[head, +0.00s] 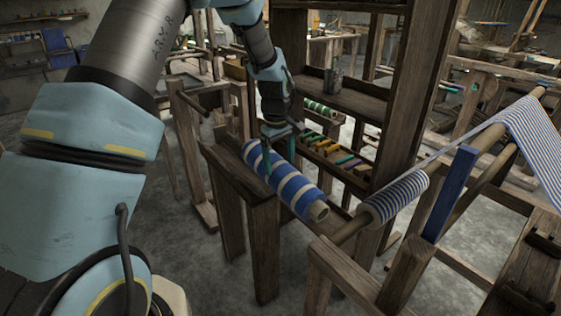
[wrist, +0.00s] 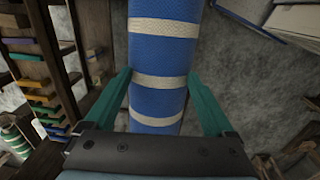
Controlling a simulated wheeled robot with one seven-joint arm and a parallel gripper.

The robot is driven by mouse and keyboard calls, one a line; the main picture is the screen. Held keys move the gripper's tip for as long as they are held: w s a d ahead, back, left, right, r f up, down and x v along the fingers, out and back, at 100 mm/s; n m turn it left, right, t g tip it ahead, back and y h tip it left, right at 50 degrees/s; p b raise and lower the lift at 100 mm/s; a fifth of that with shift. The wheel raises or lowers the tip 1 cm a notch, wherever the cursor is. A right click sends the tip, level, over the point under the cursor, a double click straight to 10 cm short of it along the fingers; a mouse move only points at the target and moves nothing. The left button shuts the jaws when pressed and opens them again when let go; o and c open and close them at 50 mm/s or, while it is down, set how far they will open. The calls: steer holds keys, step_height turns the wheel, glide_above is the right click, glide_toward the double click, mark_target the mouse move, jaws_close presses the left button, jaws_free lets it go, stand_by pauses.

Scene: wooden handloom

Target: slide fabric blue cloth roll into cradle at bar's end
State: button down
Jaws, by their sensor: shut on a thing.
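The blue cloth roll (head: 290,184) has cream bands and a pale core end at its near right end. My gripper (head: 278,160) is shut on the blue cloth roll, toward its far left part. In the wrist view the roll (wrist: 160,55) runs up the picture between the green fingers of my gripper (wrist: 158,78). A wooden bar (head: 345,232) wound with striped blue-and-white cloth (head: 396,197) lies just right of the roll's near end. A wooden stand (head: 238,182) is below and left of the roll; I cannot tell whether they touch. The cradle cannot be made out clearly.
A thick upright loom post (head: 408,100) stands behind the roll. A rack of coloured pieces (head: 335,155) is behind it, with a green striped roll (head: 320,109) beyond. A blue board (head: 450,195) stands right of the striped cloth. Bare floor (head: 215,275) shows at front.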

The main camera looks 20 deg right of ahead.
steer(key=shift+r, duration=0.1)
jaws_free()
step_height(320, 180, up, 11)
steer(key=b, duration=0.2)
steer(key=shift+a, duration=0.3)
steer(key=shift+s, duration=0.1)
